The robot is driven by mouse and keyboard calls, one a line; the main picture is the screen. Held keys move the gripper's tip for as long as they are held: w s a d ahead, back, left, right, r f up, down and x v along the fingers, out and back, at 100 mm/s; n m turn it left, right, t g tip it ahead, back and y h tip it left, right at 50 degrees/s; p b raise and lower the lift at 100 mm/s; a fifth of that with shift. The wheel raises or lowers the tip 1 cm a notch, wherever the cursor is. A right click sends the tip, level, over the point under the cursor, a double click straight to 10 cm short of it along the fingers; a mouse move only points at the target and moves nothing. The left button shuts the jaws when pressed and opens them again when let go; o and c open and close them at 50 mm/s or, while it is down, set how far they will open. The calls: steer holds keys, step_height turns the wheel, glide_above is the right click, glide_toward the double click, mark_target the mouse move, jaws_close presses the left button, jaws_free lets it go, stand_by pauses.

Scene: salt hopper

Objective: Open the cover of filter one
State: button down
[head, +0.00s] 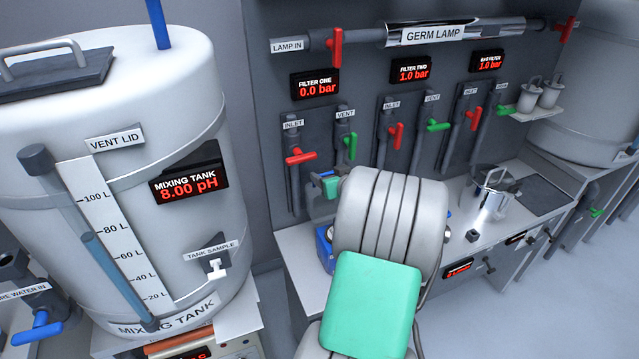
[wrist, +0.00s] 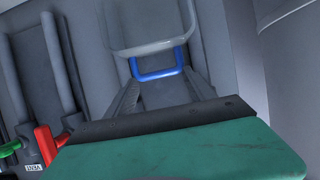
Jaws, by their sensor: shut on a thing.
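The filter one display (head: 315,86) reads 0.0 bar. Below it are the red inlet handle (head: 300,156) and the green vent handle (head: 351,146). In the wrist view, a blue loop handle (wrist: 160,74) sits at the edge of a pale grey rounded part (wrist: 150,42), which looks like the cover. My gripper (wrist: 160,88) has its two dark fingers at the blue handle and is shut on it. The exact contact is hard to see. In the head view my arm hides most of filter one's body and the fingers.
The mixing tank (head: 100,150) stands at the left. A steel pot (head: 492,195) rests on the bench at the right. Filter two's inlet handle (head: 396,135) and vent handle (head: 438,125) project from the panel near my arm. A blue object (head: 325,250) shows beside my arm.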

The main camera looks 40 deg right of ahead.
steer(key=shift+w+d+r, duration=0.1)
steer(key=shift+w+r, duration=0.05)
steer(key=shift+w, duration=0.1)
steer(key=shift+r, duration=0.1)
steer(key=c, duration=0.7)
jaws_free()
steer(key=shift+c, duration=0.2)
steer(key=o, duration=0.4)
steer(key=b+v, duration=0.1)
steer(key=v, duration=0.6)
steer(key=shift+s, duration=0.35)
